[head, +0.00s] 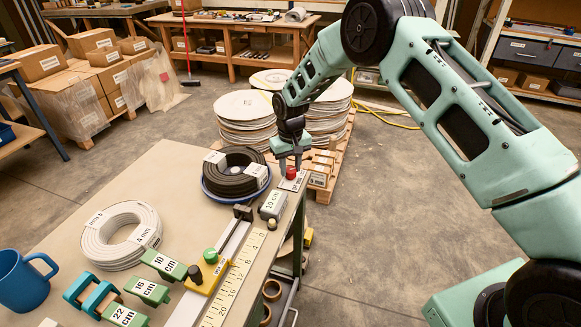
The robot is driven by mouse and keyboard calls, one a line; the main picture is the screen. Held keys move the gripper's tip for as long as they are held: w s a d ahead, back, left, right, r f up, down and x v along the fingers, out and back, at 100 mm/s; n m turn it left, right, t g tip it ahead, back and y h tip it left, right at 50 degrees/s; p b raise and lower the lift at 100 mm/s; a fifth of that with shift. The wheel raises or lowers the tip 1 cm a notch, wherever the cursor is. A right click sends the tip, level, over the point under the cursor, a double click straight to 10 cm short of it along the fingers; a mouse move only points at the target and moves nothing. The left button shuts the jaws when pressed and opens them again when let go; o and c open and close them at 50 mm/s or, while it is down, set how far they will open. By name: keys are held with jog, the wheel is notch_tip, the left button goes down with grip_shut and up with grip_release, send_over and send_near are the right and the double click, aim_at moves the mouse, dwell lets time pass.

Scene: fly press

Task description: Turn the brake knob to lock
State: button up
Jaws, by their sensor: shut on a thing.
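A small red knob (292,173) sits on a plate with a white label (291,184) at the far right corner of the bench; the label's print is too small to read. I take it for the brake knob. My gripper (290,166) points down over it from above, with its fingers closed on the knob. The fingers hide the knob's upper part, and its turned position cannot be told.
A dark cable coil (236,172), a white coil (120,236), green stop blocks (148,291), a yellow slider with a green knob (211,255) and a blue mug (24,281) are on the bench (150,170). Stacked discs (247,112) stand behind.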

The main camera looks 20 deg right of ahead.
aim_at(291, 169)
dwell(0.4)
jog(key=o, duration=1)
jog(key=shift+c, duration=0.2)
notch_tip(291, 169, up, 18)
jog(key=b, duration=0.2)
jog(key=shift+f, duration=0.25)
jog(key=s+a+r+n, duration=0.1)
jog(key=s+a+r, duration=0.15)
jog(key=s, duration=0.45)
jog(key=s+a+r+n+y, duration=0.1)
jog(key=s+a, duration=0.3)
jog(key=s, duration=0.3)
jog(key=s+a+r+n, duration=0.1)
jog(key=s+a, duration=0.3)
jog(key=s, duration=0.3)
jog(key=s+d+f+n, duration=0.1)
jog(key=s+d, duration=0.1)
jog(key=s, duration=0.8)
jog(key=s+d+f+n, duration=0.1)
jog(key=s+d, duration=0.1)
jog(key=s, duration=0.9)
jog(key=shift+s+f+n, duration=0.2)
jog(key=shift+s+n, duration=0.05)
jog(key=shift+n, duration=0.15)
